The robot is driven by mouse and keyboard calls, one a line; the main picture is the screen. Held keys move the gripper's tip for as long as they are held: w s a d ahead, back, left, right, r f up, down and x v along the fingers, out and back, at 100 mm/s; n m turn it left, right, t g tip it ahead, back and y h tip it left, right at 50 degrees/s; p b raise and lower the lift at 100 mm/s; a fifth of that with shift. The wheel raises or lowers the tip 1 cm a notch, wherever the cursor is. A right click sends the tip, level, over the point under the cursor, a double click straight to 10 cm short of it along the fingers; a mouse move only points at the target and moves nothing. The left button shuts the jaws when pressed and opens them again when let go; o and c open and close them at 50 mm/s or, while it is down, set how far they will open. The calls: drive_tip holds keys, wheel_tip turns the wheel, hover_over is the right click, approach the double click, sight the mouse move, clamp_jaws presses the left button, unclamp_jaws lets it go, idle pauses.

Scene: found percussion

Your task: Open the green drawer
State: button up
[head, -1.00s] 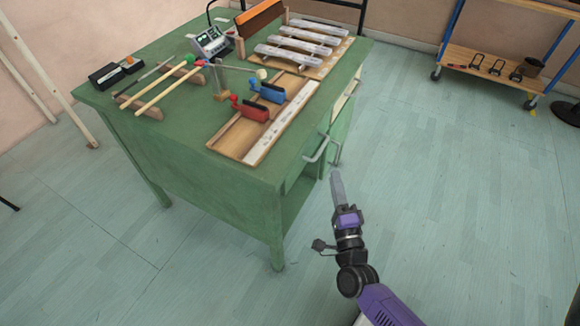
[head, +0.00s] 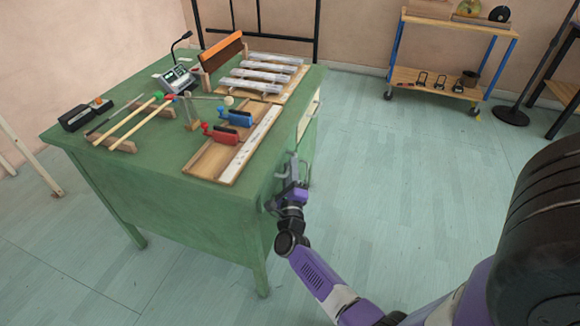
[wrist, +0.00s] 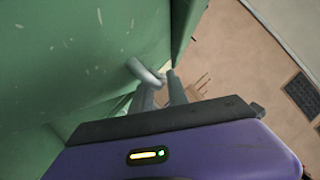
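The green drawer's front is on the right side of the green desk (head: 165,185), seen at a steep angle in the head view. Its grey bar handle (wrist: 143,70) stands out from the green surface in the wrist view. My gripper (head: 293,164) is at the handle in the head view and covers part of it. In the wrist view my gripper's two fingers (wrist: 161,88) are apart with a gap between them. The handle's bend is at the fingertips; whether the fingers touch the bar is unclear. The drawer looks shut.
The desk top carries red and blue clamp-like pieces (head: 221,134), metal bars (head: 262,74), mallets (head: 133,122) and a grey device (head: 177,79). A wheeled wooden shelf (head: 440,85) stands at the back right. The floor right of the desk is clear.

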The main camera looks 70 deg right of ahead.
drive_tip(key=shift+w+d+r, duration=0.1)
drive_tip(key=shift+w+d, duration=0.1)
drive_tip(key=shift+d, duration=0.35)
clamp_jaws()
idle(1.1)
